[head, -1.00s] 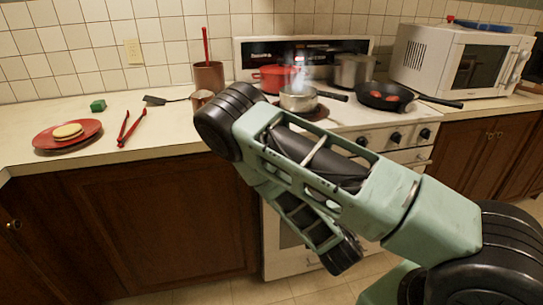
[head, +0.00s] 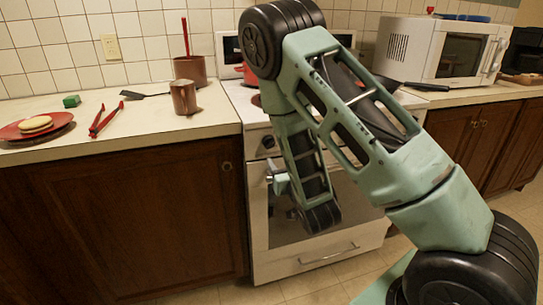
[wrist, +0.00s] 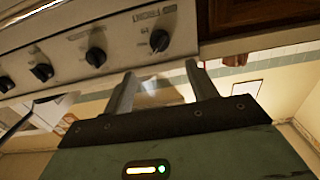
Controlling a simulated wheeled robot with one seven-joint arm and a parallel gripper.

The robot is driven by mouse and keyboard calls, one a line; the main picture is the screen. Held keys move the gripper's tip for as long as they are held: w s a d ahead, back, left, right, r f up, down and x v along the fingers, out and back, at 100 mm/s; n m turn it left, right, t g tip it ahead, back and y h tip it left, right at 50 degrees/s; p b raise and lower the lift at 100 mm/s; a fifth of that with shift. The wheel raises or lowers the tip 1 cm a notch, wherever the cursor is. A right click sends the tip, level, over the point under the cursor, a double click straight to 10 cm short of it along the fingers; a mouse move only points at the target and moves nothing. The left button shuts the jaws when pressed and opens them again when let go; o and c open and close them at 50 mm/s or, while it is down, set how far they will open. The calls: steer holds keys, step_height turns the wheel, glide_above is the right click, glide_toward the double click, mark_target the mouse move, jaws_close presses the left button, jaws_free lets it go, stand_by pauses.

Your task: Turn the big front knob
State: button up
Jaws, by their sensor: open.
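The white stove's front panel carries several dark round knobs. In the wrist view they run in a slanting row: one knob (wrist: 159,40) nearest the right end, another (wrist: 96,57) beside it, and more (wrist: 42,72) to the left. Which one is the big knob I cannot tell. My gripper (wrist: 163,84) is open, with nothing between its fingers. Its fingertips point toward the panel's edge, apart from the knobs in the picture. In the head view one knob (head: 268,142) shows at the panel's left end; my arm hides the others. My gripper (head: 273,174) is partly seen before the stove, just below that knob.
A white microwave (head: 395,45) stands at the right. The oven handle (head: 345,169) crosses the stove front.

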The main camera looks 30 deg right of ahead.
mark_target(271, 144)
steer(key=b+x, duration=0.1)
steer(key=b, duration=0.3)
steer(key=b+x, duration=0.1)
steer(key=b, duration=0.4)
steer(key=shift+w+f, duration=0.3)
steer(key=shift+w, duration=0.05)
steer(key=shift+b, duration=0.6)
steer(key=x, duration=0.9)
steer(key=shift+s+d+r, duration=0.1)
steer(key=shift+r, duration=0.15)
steer(key=c, duration=1)
